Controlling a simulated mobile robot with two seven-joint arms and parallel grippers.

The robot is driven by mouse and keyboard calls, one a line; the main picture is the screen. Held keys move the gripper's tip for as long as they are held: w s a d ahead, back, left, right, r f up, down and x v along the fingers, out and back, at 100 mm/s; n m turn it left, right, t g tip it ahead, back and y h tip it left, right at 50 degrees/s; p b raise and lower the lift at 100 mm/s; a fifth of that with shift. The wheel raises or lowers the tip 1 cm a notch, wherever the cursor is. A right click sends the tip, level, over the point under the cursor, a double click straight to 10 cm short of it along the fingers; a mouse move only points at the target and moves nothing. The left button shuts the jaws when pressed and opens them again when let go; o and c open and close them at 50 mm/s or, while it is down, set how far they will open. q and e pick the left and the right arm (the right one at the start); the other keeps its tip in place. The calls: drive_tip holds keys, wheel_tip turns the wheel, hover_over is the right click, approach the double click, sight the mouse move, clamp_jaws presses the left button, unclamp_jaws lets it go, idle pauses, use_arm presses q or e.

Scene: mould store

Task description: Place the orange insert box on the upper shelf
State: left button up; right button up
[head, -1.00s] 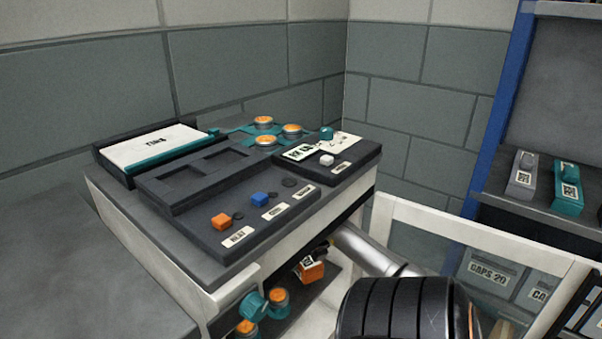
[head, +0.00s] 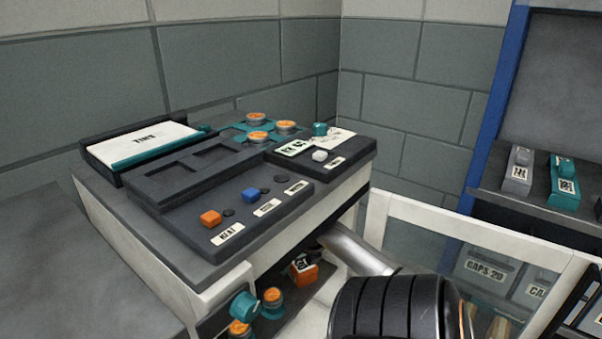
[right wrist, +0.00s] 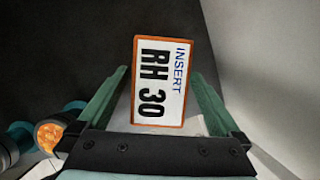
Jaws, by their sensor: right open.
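The orange insert box (head: 304,274) sits in the space under the bench top, on the lower board. In the right wrist view its white label face (right wrist: 160,85), reading INSERT RH 30, lies between the teal fingers. My right gripper (right wrist: 160,100) is open with a finger on each side of the box; contact cannot be told. In the head view my right arm reaches under the bench top, which hides the gripper. A rack shelf (head: 535,211) stands at the right, but I cannot tell if it is the upper shelf. My left gripper is out of view.
The bench top (head: 110,215) above carries a control panel. A white-framed clear panel (head: 470,238) is right of my arm. A grey box (head: 519,171) and a teal box (head: 564,183) occupy the rack shelf.

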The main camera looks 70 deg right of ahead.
drive_tip(key=shift+r, duration=0.2)
drive_tip(key=shift+s+a+r+p, duration=0.4)
drive_tip(key=shift+s+r+p, duration=0.15)
drive_tip(key=shift+p, duration=0.15)
use_arm(q)
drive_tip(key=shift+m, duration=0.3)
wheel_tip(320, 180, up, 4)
drive_tip(key=p, duration=0.2)
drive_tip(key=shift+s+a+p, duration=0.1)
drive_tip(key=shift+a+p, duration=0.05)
drive_tip(key=shift+p, duration=0.15)
use_arm(e)
drive_tip(key=s+a, duration=0.7)
drive_tip(key=s, duration=0.1)
drive_tip(key=shift+s, duration=0.35)
drive_tip(key=shift+f, duration=0.1)
